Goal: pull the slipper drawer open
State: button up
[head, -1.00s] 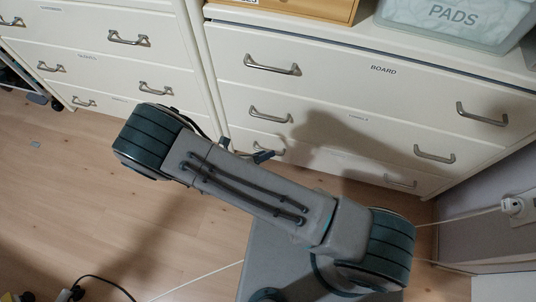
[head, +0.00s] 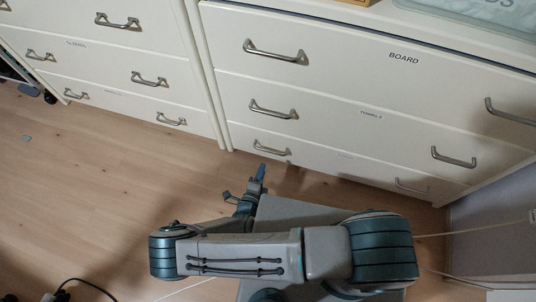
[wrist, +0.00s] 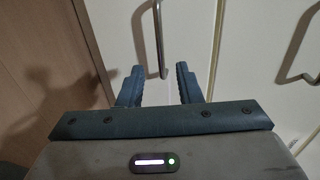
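The white chest of drawers on the right has a top drawer marked BOARD (head: 350,55), a middle drawer with a small label that seems to read TOWELS (head: 340,110), and a bottom drawer (head: 325,155) whose label is too small to read. No label reads as slippers. All drawers look shut. My gripper (head: 245,183) is low, in front of the bottom drawer's left handle (head: 271,147). In the wrist view my gripper (wrist: 159,82) is open and empty. A metal handle (wrist: 160,45) stands ahead, lined up with the gap between the fingers; contact cannot be told.
A second white chest (head: 110,60) with metal handles stands on the left. A wooden box and a clear bin (head: 480,15) sit on top of the right chest.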

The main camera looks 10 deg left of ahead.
jog(key=b+x, duration=0.2)
jog(key=x, duration=0.7)
jog(key=shift+w, duration=0.2)
grip_shut()
